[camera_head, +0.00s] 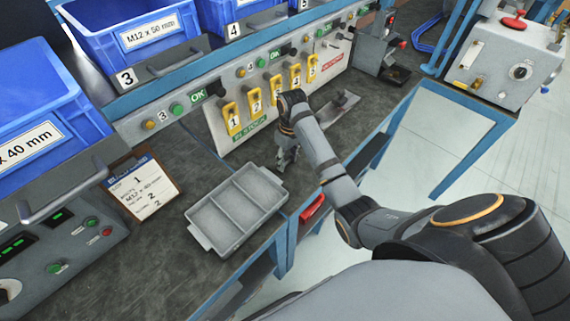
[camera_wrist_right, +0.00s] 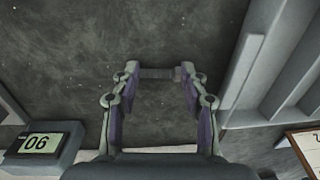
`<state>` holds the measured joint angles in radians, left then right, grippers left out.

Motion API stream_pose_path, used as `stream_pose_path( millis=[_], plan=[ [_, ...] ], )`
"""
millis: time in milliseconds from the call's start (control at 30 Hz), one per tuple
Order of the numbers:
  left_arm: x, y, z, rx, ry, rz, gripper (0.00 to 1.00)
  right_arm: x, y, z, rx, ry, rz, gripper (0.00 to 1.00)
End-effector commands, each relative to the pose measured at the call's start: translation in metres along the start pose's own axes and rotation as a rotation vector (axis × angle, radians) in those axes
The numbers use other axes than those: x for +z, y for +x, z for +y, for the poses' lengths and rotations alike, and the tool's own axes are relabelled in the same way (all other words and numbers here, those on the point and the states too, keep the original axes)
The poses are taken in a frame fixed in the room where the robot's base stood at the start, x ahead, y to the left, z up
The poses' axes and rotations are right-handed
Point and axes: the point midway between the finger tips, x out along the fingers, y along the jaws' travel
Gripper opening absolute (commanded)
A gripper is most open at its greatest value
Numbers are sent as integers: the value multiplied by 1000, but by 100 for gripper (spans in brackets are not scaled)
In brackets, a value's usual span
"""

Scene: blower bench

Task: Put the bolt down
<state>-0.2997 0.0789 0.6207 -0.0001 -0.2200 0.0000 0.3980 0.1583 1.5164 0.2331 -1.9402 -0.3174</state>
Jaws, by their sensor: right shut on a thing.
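My right gripper (camera_head: 287,160) points down over the dark bench top, just right of the grey tray in the head view. In the right wrist view my right gripper (camera_wrist_right: 160,75) is shut on a dark grey bolt (camera_wrist_right: 160,73), which lies crosswise between the fingertips. The bolt cannot be made out in the head view. Below it in the wrist view is the bare bench top (camera_wrist_right: 210,25); whether the bolt touches it I cannot tell. My left gripper is not in view.
The grey divided tray (camera_head: 202,236) stands by the bench's front edge; its side also shows in the wrist view (camera_wrist_right: 245,65). Behind are yellow numbered tags (camera_head: 232,117) and blue bins (camera_head: 135,50). An order card (camera_head: 145,188) lies left. A device reading 06 (camera_wrist_right: 42,145) is near the gripper.

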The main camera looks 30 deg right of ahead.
Motion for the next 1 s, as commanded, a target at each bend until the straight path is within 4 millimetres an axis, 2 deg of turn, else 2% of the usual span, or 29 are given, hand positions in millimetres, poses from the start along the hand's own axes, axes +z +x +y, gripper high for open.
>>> stream_pose_path(
  millis=[267,433,733,900,1000],
  plan=[
    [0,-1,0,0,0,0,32,0,-7,0,1,0,1,13],
    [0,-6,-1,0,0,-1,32,-1,-33,-2,2,0,5,13],
    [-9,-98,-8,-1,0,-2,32,49,-105,-20,2,-1,-3,13],
    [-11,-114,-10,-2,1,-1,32,96,-115,-33,3,-3,-4,13],
    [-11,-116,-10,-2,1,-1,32,114,-120,-39,3,-2,-3,13]
  ],
)
